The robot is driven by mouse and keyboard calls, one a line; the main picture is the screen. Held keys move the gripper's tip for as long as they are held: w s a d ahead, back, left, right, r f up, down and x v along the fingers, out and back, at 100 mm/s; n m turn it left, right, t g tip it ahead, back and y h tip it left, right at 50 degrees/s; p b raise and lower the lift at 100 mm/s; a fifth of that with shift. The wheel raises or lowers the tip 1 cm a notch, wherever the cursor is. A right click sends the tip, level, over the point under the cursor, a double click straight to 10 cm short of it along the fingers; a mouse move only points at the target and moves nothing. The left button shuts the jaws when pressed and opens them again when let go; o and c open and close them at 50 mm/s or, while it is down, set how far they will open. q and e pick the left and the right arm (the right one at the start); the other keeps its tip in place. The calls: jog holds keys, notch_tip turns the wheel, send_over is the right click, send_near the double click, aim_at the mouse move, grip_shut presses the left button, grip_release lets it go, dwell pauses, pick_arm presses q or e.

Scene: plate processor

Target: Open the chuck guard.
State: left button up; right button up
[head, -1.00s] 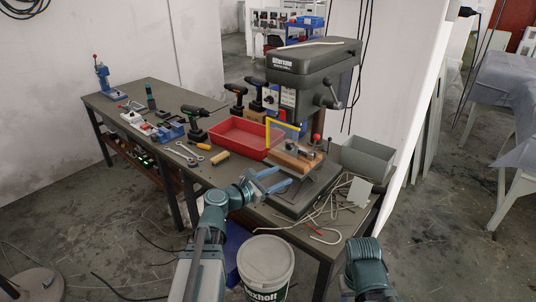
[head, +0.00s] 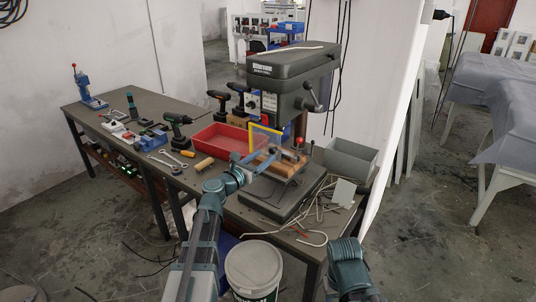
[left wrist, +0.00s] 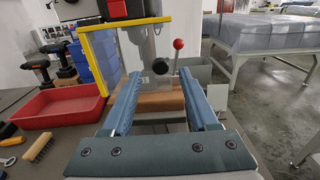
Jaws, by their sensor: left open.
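The chuck guard, a clear panel in a yellow frame, hangs below the drill press (head: 292,78) in the head view (head: 252,139). In the left wrist view its yellow frame (left wrist: 124,24) stands to the left and ahead, its side bar left of my left finger. My left gripper (head: 262,156) is open and empty, just in front of the guard and low over the machine's base. In the left wrist view its two fingers (left wrist: 160,78) point toward the wooden block (left wrist: 160,102) and the vertical spindle parts. I cannot tell whether a finger touches the guard.
A red-knobbed lever (left wrist: 178,46) stands right of the fingers. A red tray (head: 212,138) is left of the machine, a grey bin (head: 351,157) to its right. Loose cables and rods (head: 310,217) lie at the front right. A white bucket (head: 254,268) stands on the floor.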

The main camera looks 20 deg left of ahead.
aim_at(271, 151)
pick_arm(q)
jog(key=shift+x, duration=1.75)
jog(key=shift+c, duration=0.2)
grip_shut()
